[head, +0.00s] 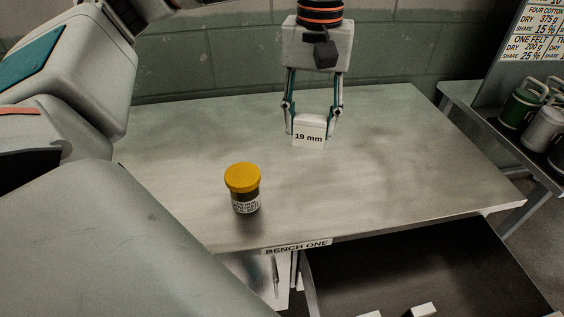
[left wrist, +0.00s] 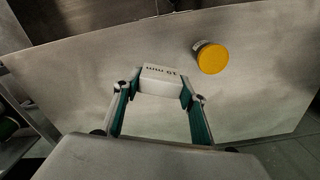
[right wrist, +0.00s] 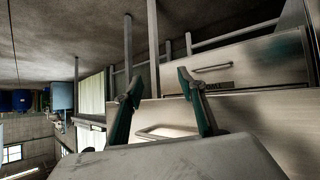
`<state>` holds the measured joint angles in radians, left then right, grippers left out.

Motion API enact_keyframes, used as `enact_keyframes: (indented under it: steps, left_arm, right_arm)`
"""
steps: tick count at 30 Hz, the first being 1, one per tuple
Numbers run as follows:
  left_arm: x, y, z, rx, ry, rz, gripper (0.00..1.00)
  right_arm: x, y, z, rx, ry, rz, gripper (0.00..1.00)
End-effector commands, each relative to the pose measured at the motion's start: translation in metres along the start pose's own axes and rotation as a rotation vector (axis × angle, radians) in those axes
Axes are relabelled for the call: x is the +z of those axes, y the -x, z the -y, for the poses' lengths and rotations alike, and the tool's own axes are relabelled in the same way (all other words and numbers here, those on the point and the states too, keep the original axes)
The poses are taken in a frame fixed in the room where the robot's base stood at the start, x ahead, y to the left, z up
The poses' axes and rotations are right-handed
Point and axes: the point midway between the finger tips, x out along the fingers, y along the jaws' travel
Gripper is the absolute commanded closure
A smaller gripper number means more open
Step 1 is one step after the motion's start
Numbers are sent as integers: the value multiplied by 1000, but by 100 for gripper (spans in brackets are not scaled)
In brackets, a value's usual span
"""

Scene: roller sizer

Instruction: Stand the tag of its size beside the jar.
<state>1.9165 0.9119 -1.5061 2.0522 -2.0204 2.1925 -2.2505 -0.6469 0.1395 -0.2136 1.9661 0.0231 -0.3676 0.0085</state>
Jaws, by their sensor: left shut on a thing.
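A jar (head: 243,190) with a yellow lid and a printed label stands upright on the bench; the label text is too small to read surely. Its yellow lid also shows in the left wrist view (left wrist: 212,58). My left gripper (head: 313,130) is shut on a white tag (head: 309,134) that reads "19 mm". The tag is upright between the fingers, behind and to the right of the jar and apart from it; I cannot tell whether it touches the bench. It also shows in the left wrist view (left wrist: 162,79). My right gripper (right wrist: 163,110) is open and empty, away from the bench top.
The metal bench (head: 400,160) is mostly clear and bears a "BENCH ONE" plate (head: 295,247) on its front edge. Below is an open drawer (head: 430,270) with white blocks (head: 423,310). At right, a side table holds several canisters (head: 520,108) under a printed board (head: 545,40).

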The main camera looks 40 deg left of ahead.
Motion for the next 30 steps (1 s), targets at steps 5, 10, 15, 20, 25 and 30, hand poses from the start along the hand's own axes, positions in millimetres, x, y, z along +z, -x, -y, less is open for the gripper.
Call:
enact_keyframes:
  steps: [5, 10, 15, 20, 25, 30]
  left_arm:
    - [1, 5, 4, 1, -13, 1, 76]
    - [2, -16, 6, -3, -16, 6, 76]
    - [2, -58, 6, -3, -15, 8, 76]
    - [2, -96, 6, -3, -16, 9, 76]
    - [2, -132, 6, -3, -15, 7, 76]
    - [2, -150, 5, -1, -14, 4, 76]
  right_arm:
    - [2, 1, 1, -1, -1, 6, 60]
    - [9, -1, 2, -2, -2, 11, 60]
    - [17, -4, 2, -3, -3, 18, 60]
    - [21, -6, 2, -2, 2, 21, 60]
    - [18, -7, 1, 2, 7, 14, 60]
    - [19, -9, -1, 5, 11, 14, 60]
